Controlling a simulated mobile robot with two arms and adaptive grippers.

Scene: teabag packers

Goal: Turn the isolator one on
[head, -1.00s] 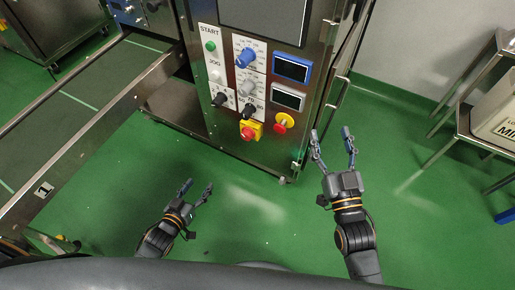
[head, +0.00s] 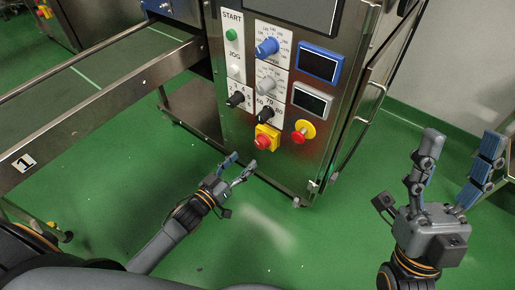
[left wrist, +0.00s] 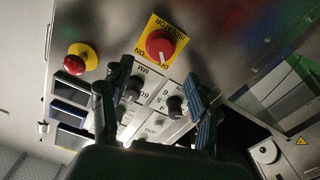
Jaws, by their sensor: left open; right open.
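The isolator is a red rotary knob on a yellow plate (head: 265,140), low on the steel control panel. In the left wrist view the isolator knob (left wrist: 160,44) shows "ISOLATOR", "ON" and "OFF" lettering, and its pale mark lies by the "OFF" lettering. My left gripper (head: 240,166) is open and empty, just below the isolator in the head view, apart from it. Its fingers (left wrist: 156,80) frame the view below the knob. My right gripper (head: 462,150) is open and empty at the right, away from the panel.
A red emergency button on yellow (head: 302,131) sits right of the isolator. Black knobs (head: 236,99), a blue knob (head: 267,47), a green start button (head: 232,35) and two displays (head: 319,62) are above. A steel conveyor rail (head: 100,97) runs at the left. Green floor lies below.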

